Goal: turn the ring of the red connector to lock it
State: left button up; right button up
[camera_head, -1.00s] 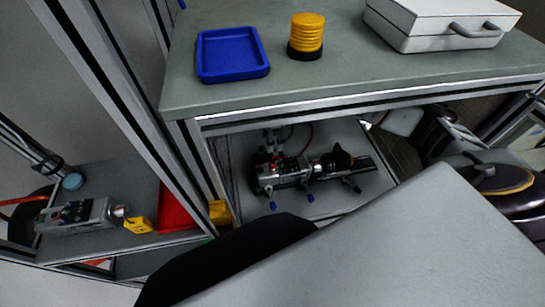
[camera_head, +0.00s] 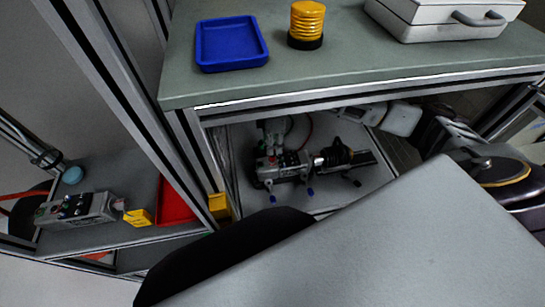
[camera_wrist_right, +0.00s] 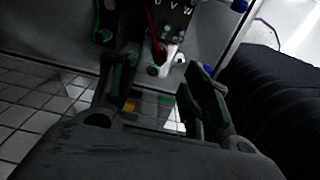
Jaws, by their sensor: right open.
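A motor and encoder assembly (camera_head: 290,165) with blue levers lies on the lower shelf under the green tabletop in the head view. A red cable (camera_wrist_right: 152,25) runs down to a small white and red connector part (camera_wrist_right: 172,60) beneath the letters U V W in the right wrist view. The connector's ring is too small and dark to make out. My right gripper (camera_wrist_right: 160,80) is open, its fingers spread below and to either side of that part, with nothing seen between them. In the head view my right arm reaches under the tabletop edge from the right. My left gripper is out of view.
The tabletop (camera_head: 370,60) hangs over the lower shelf (camera_head: 240,145). A blue tray (camera_head: 232,44), a yellow ribbed part (camera_head: 307,24) and a white case (camera_head: 440,18) stand on top. A metal post (camera_head: 110,110) separates the left shelf, which holds a grey box (camera_head: 75,210) and red bin (camera_head: 174,202).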

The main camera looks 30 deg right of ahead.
aim_at(272, 157)
notch_tip(272, 157, down, 4)
jog(key=shift+r, duration=0.2)
notch_tip(272, 157, down, 3)
jog(key=shift+f+b, duration=0.1)
jog(key=shift+b, duration=0.3)
jog(key=shift+f, duration=1.1)
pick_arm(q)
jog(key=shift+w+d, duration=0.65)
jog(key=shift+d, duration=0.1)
pick_arm(e)
grip_shut()
